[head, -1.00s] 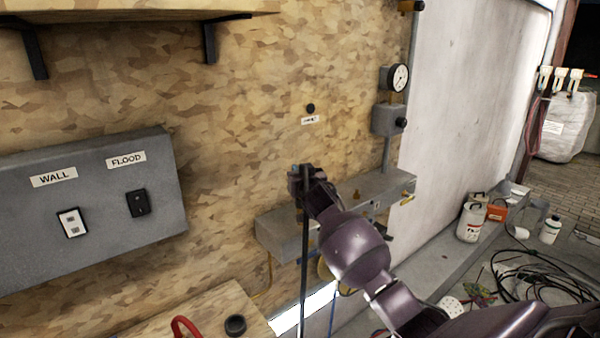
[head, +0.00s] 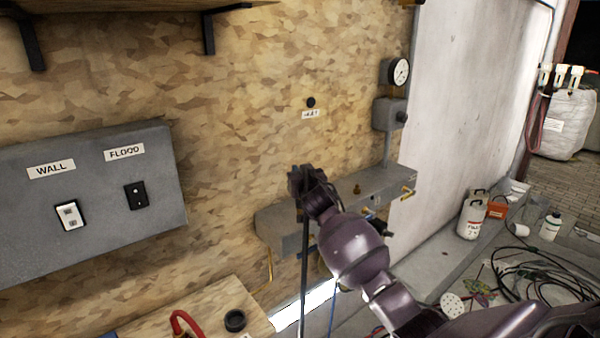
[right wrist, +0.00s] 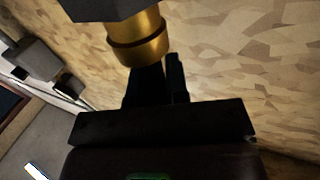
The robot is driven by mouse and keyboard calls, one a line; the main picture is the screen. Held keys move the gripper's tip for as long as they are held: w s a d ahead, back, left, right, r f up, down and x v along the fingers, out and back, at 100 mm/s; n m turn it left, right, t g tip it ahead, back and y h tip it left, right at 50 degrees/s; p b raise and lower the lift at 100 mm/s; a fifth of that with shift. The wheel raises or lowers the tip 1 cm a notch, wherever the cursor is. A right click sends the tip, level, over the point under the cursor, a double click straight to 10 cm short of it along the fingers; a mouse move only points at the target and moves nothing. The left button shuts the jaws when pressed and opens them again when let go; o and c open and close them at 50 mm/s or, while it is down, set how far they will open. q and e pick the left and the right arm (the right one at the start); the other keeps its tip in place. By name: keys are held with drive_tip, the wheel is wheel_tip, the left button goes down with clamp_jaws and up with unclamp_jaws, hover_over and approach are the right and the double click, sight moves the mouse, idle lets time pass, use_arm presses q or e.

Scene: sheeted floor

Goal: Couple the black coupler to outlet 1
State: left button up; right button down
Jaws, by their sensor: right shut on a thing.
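My right gripper (head: 300,183) is raised in front of the wooden wall, above the left end of the grey manifold (head: 285,222). It is shut on the black coupler, which is hard to make out in the head view. In the right wrist view a brass collar (right wrist: 138,42) under a dark body (right wrist: 108,8) shows at the fingers (right wrist: 155,85). A black hose (head: 304,275) hangs down below the gripper. Brass fittings (head: 408,191) show on the manifold's right part. My arm hides some of its front, and I cannot read which outlet is 1. My left gripper is out of view.
A grey switch box (head: 95,200) is on the wall at left. A gauge (head: 396,72) and grey box (head: 389,114) sit above the manifold. A wooden bench (head: 205,310) with a black ring (head: 235,320) is below.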

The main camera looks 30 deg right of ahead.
drive_tip(key=c, duration=1)
unclamp_jaws()
drive_tip(key=shift+c, duration=0.2)
drive_tip(key=shift+s+f, duration=0.1)
drive_tip(key=v, duration=1)
drive_tip(key=shift+s, duration=0.3)
drive_tip(key=shift+a, duration=0.1)
